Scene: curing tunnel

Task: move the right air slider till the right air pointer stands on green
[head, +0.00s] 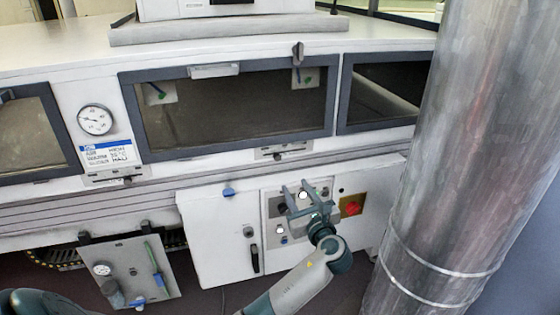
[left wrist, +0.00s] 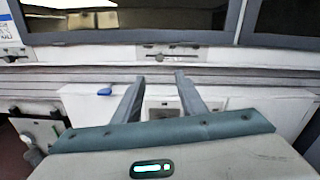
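A slider plate (head: 283,151) with a small dark knob (head: 278,157) sits on the white ledge under the middle window; it also shows in the left wrist view (left wrist: 166,53). It is the right-hand one of two sliders I see. Behind the window's right end, a pale card (head: 309,78) has a green mark and a dark pointer; I cannot tell whether the pointer stands on green. My left gripper (head: 296,188) is open and empty, below the right slider and in front of the control panel. In the left wrist view its fingers (left wrist: 158,78) are apart. My right gripper is not in view.
Another slider plate (head: 112,179) is at the left under a round gauge (head: 95,120). A second card (head: 161,92) shows behind the window's left end. A red button (head: 352,206) is right of the panel. A thick metal column (head: 455,150) blocks the right side.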

